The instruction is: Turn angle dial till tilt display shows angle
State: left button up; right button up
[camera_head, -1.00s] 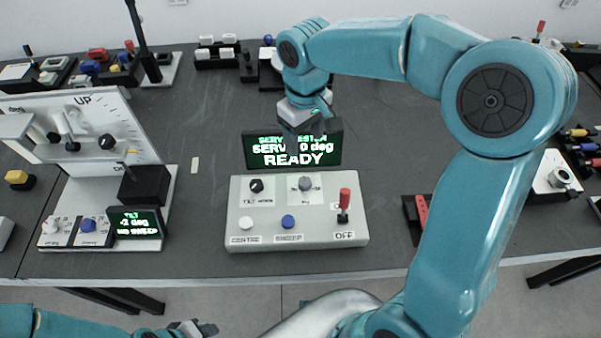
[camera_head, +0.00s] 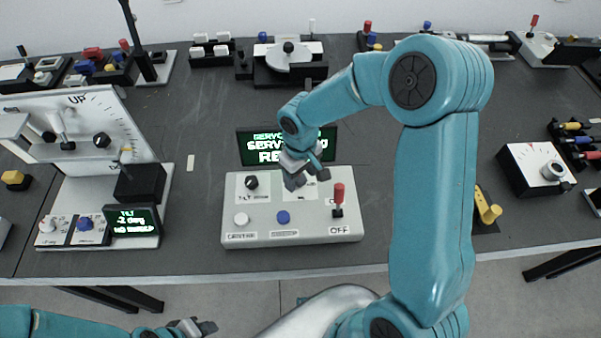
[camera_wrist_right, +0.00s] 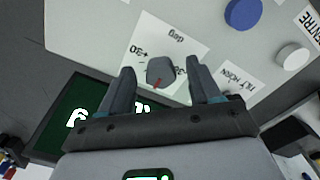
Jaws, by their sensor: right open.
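The angle dial (camera_wrist_right: 160,70) is a grey knob with a red mark on a white plate marked "deg" in the right wrist view. In the head view my right gripper (camera_head: 308,182) hides it. In the wrist view the open fingers of my right gripper (camera_wrist_right: 158,84) stand on either side of the dial; contact cannot be told. The servo display (camera_head: 258,147) behind the control box is partly covered by my arm. My left gripper (camera_head: 205,327) is at the bottom edge, its jaw state unclear.
A tilt rig (camera_head: 100,140) stands left.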

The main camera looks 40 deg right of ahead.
jog(key=shift+w, duration=0.15)
jog(key=c, duration=1)
jog(key=shift+c, duration=0.2)
jog(key=shift+f, duration=0.1)
jog(key=shift+f+m+b, duration=0.15)
jog(key=shift+m+b, duration=0.45)
jog(key=shift+b, duration=0.3)
jog(key=m+b, duration=0.6)
jog(key=m, duration=0.1)
jog(key=shift+m+b, duration=0.3)
jog(key=shift+m, duration=0.1)
jog(key=shift+r+m+b, duration=0.15)
jog(key=shift+m+b, duration=0.35)
jog(key=shift+m, duration=0.5)
jog(key=shift+r+m+b, duration=0.1)
jog(key=shift+m+b, duration=0.4)
jog(key=shift+m, duration=0.5)
